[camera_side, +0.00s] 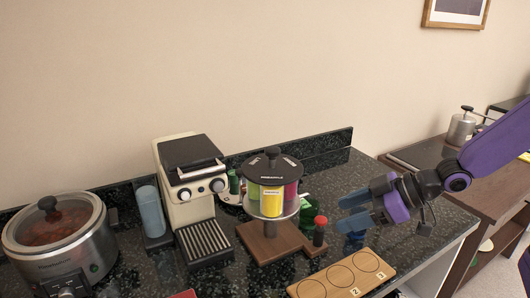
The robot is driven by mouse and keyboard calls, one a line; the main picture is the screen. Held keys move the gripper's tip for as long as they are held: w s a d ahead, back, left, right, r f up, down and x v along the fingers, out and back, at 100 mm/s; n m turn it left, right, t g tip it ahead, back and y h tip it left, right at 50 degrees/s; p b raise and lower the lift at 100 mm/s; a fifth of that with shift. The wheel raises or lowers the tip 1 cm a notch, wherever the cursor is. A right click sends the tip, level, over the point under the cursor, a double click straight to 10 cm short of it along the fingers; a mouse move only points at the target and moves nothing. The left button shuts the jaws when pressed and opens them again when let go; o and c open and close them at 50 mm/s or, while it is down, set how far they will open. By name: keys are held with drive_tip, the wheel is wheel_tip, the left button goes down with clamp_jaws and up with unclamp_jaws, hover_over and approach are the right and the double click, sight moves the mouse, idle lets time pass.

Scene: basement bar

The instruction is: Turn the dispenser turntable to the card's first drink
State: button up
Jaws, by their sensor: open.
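The dispenser turntable (272,188) stands on a brown wooden base (270,243) in the middle of the counter. It has a black lid with a knob and colored canisters. A yellow canister (267,206) faces the camera, with a label above it that seems to read "pineapple". Magenta and green ones show beside it. A small post with a red top (320,222) stands at the base's right. My gripper (352,212) is open and empty, to the right of the turntable and apart from it. I cannot make out a drink card.
A wooden board with numbered circles (343,277) lies in front. A coffee machine (190,175), a blue cylinder (150,212) and a slow cooker (60,240) stand left. Green glass (307,208) is behind the red-topped post. Counter right of the board is clear.

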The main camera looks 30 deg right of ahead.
sight(265, 166)
drive_tip(key=w+d+r+m+t+y, duration=0.1)
drive_tip(key=w+d+r+t+y, duration=0.2)
drive_tip(key=w+r+t+y, duration=0.35)
drive_tip(key=shift+g+h, duration=0.65)
drive_tip(key=shift+h, duration=0.3)
drive_tip(key=x, duration=1.8)
drive_tip(key=shift+w+d, duration=0.1)
drive_tip(key=shift+w, duration=0.1)
clamp_jaws()
